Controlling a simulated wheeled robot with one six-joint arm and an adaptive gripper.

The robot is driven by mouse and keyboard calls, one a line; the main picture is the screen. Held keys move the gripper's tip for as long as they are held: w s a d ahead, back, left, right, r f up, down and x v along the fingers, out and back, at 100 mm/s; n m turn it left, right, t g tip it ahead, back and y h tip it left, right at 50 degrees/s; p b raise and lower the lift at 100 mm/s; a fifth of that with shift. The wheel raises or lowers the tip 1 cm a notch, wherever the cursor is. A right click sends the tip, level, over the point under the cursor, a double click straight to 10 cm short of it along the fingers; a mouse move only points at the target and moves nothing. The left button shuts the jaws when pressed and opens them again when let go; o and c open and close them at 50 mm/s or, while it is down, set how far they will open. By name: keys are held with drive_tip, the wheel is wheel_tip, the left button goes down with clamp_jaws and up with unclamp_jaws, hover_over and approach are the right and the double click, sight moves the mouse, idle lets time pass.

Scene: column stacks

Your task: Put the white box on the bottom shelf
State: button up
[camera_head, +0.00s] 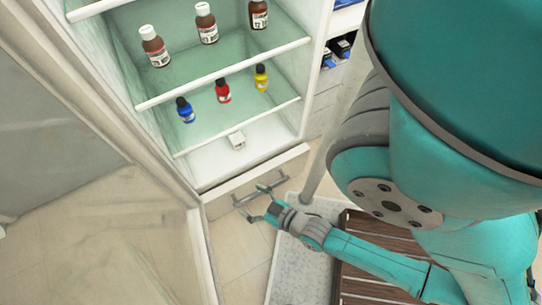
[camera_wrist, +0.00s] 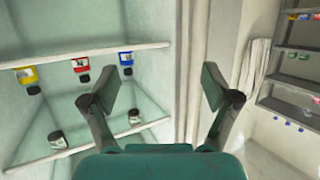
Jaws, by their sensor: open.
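The small white box (camera_head: 237,140) rests on the white bottom shelf (camera_head: 212,166) of an open cabinet in the head view, near the middle. My gripper (camera_head: 261,203) is open and empty, in front of and below the bottom shelf and apart from the box. In the wrist view my gripper (camera_wrist: 165,85) shows both fingers spread with nothing between them. I cannot make out the white box in the wrist view.
Blue (camera_head: 185,109), red (camera_head: 223,91) and yellow (camera_head: 261,78) bottles stand on the glass shelf above the box. Brown bottles (camera_head: 206,23) stand one shelf higher. The open cabinet door (camera_head: 110,125) is at left. Wooden slats (camera_head: 365,255) lie under my arm.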

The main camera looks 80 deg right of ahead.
drive_tip(key=s+a+r+n+y, duration=0.2)
drive_tip(key=s+a+r, duration=0.1)
drive_tip(key=r, duration=0.6)
drive_tip(key=s+a+r+n+t+y, duration=0.1)
drive_tip(key=s+a+r+n+y, duration=0.1)
drive_tip(key=r, duration=0.8)
drive_tip(key=s+a+y, duration=0.1)
drive_tip(key=s+a, duration=0.1)
drive_tip(key=shift+s+a+r, duration=0.15)
drive_tip(key=shift+s+a, duration=0.05)
drive_tip(key=shift+a, duration=0.15)
